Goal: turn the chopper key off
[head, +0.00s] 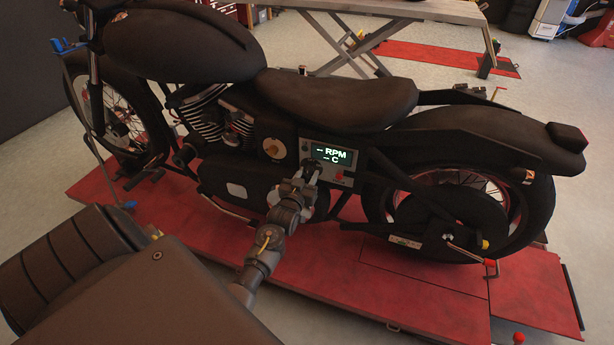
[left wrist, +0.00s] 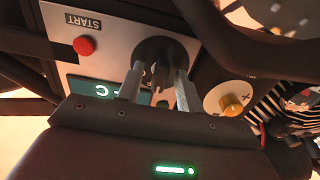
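The black chopper (head: 340,100) stands on a red lift, with a control panel (head: 341,176) on its side below the seat. The panel's lit display (head: 331,155) reads "– RPM" and "– C". In the left wrist view, a dark key (left wrist: 158,72) sits in a round black switch (left wrist: 166,48). My left gripper (left wrist: 158,88) is at the panel, one finger on each side of the key. Gaps show between key and fingers, so it looks open around the key. In the head view the left gripper (head: 308,172) hides the key. My right gripper is not in view.
A red START button (left wrist: 84,45) and a yellow knob (left wrist: 233,105) on a pale disc flank the switch. The red lift platform (head: 420,290) lies below the chopper. A table (head: 400,10) on crossed legs stands behind it.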

